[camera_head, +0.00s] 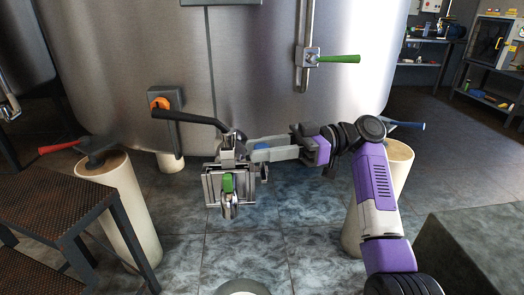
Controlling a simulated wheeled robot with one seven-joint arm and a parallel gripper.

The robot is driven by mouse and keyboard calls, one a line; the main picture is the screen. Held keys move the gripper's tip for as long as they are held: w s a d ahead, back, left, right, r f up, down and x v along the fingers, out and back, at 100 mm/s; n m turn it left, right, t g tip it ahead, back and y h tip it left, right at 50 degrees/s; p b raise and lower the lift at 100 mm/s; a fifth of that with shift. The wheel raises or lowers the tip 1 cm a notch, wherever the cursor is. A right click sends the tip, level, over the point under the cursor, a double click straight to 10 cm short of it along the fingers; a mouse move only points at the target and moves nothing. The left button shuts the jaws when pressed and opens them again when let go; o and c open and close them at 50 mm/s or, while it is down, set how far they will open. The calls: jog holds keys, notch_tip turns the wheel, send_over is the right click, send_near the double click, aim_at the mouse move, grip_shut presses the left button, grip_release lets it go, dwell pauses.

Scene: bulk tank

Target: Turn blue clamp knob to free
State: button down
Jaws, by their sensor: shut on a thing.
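The blue clamp knob (263,146) shows as a small blue patch at the right side of the metal valve assembly (214,186), in front of the tank. My gripper (262,151) reaches in from the right with its fingers level and is shut on the blue knob. The fingers hide most of the knob, so its turn angle cannot be told.
The steel tank (260,70) stands close behind, with a green-handled lever (338,59) and an orange knob (160,103). A red lever (63,146) and a blue lever (408,125) flank the assembly. Rusty steps (70,205) stand left. Floor shows below the gripper.

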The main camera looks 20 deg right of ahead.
jog(key=shift+d+f, duration=0.15)
jog(key=c, duration=1.1)
grip_release()
jog(key=shift+c, duration=0.2)
jog(key=shift+o, duration=0.4)
jog(key=s+d+p, duration=0.1)
jog(key=d+p, duration=0.1)
jog(key=d, duration=0.5)
jog(key=shift+d, duration=0.35)
